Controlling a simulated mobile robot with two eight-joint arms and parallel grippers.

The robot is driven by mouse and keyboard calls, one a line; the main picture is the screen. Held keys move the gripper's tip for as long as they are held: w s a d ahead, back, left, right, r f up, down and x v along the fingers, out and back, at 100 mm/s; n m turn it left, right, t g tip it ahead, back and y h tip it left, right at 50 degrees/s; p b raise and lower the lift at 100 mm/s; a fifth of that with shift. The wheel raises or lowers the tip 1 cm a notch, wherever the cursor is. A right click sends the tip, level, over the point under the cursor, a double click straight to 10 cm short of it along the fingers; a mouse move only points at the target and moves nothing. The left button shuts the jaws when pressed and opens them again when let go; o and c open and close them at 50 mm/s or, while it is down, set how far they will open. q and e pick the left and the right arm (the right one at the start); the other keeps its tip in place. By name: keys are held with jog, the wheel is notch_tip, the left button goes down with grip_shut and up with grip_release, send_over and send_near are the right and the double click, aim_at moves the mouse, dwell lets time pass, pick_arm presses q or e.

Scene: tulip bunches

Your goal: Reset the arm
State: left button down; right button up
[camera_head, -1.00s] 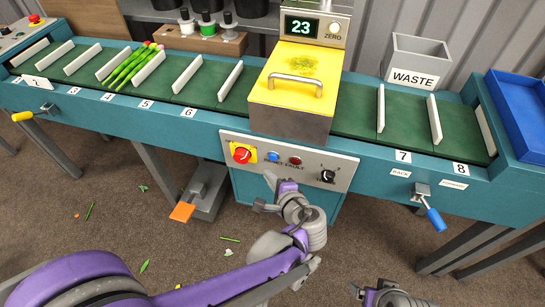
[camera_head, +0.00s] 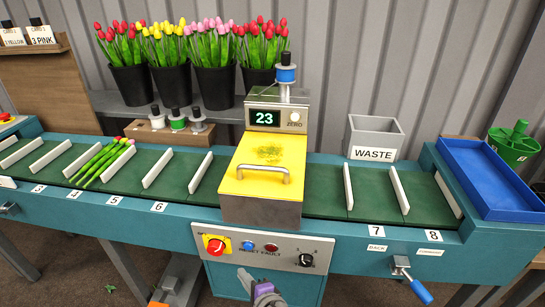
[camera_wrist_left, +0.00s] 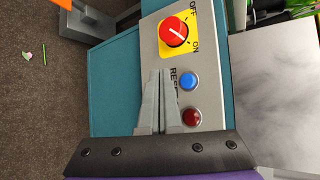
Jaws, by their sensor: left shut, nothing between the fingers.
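My left gripper (camera_head: 258,284) is at the bottom middle of the head view, in front of the control panel (camera_head: 240,262). In the left wrist view its fingers (camera_wrist_left: 158,100) are shut together with nothing between them, beside the blue reset button (camera_wrist_left: 190,80) and the dark red fault light (camera_wrist_left: 191,117). Whether the fingertips touch the panel I cannot tell. The red switch (camera_head: 215,246) on its yellow plate sits at the panel's left, with a black knob (camera_head: 306,260) at its right. My right gripper is not in view.
Above the panel is a yellow-lidded box (camera_head: 255,180) under a display (camera_head: 267,118) reading 23. A green belt with white dividers carries a tulip bunch (camera_head: 100,163) at left. A grey WASTE bin (camera_head: 374,138) and blue tray (camera_head: 490,178) stand right. A blue-handled lever (camera_head: 418,289) sticks out at front right.

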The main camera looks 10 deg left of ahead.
pick_arm(q)
jog(key=s+a+f+n+g+h, duration=0.3)
jog(key=s+a+f+n+g, duration=0.15)
jog(key=s+a+n, duration=0.45)
jog(key=s+d+n+g+h, duration=0.1)
jog(key=s+d+n+h, duration=0.3)
jog(key=s, duration=0.7)
notch_tip(320, 180, up, 25)
jog(key=w+n+h+p, duration=0.1)
jog(key=p, duration=2.1)
jog(key=shift+w+a+r+t, duration=0.2)
jog(key=shift+w+a+t, duration=0.15)
jog(key=shift+w+a, duration=0.1)
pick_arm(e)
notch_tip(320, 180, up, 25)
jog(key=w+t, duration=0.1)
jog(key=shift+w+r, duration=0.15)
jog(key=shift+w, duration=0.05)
pick_arm(q)
jog(key=shift+s, duration=0.15)
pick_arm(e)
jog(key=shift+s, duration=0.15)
